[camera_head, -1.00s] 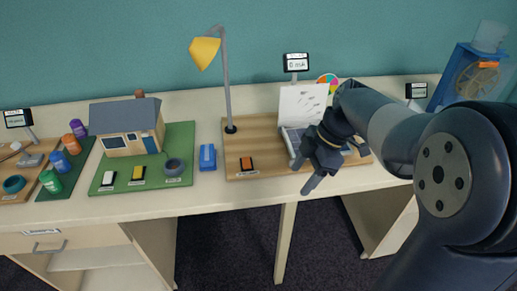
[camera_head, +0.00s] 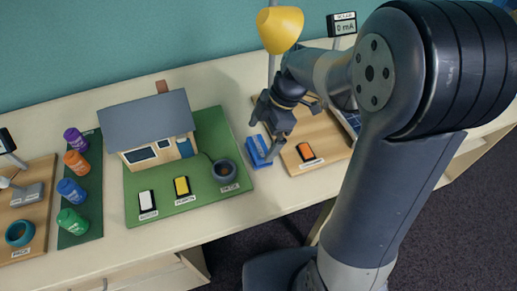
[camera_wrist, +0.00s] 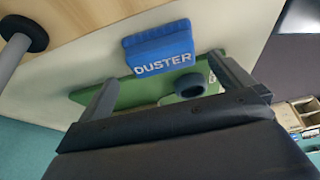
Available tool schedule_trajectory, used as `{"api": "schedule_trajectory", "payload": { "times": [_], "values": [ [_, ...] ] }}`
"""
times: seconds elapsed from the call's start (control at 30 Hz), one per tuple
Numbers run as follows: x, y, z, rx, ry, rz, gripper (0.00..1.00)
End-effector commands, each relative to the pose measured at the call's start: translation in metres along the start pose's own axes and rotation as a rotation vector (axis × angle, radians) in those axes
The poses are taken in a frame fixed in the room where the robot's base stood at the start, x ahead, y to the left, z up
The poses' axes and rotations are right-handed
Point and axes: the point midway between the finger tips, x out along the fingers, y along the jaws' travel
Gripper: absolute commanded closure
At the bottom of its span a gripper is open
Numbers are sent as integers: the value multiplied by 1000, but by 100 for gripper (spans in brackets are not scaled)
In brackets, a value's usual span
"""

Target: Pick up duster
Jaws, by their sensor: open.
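The duster is a blue block (camera_head: 257,151) on the table between the green house board and the wooden lamp board. In the wrist view the duster (camera_wrist: 160,50) shows its white DUSTER lettering and lies beyond the fingertips, roughly between them. My gripper (camera_head: 262,137) is open and empty, above and beside the duster in the head view, partly covering it. In the wrist view my gripper's two fingers (camera_wrist: 162,75) are spread apart, with the duster not touched by either as far as I can see.
The green board (camera_head: 215,130) with a model house (camera_head: 150,130) and a dark round pot (camera_head: 224,170) lies just left of the duster. The yellow lamp (camera_head: 280,28) stands behind my gripper. A wooden board with an orange switch (camera_head: 305,152) lies to the right.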

Motion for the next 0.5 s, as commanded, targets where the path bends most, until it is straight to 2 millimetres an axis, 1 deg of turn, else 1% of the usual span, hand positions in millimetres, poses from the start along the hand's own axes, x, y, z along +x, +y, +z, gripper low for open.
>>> {"api": "schedule_trajectory", "payload": {
  "times": [0.1,0.23,0.33,0.5],
  "values": [
    [19,-4,3,1,1,-7,0],
    [37,-4,4,0,1,-5,0],
    [43,-4,4,-1,0,-2,0],
    [44,-4,4,-1,0,-1,0]
  ]
}}
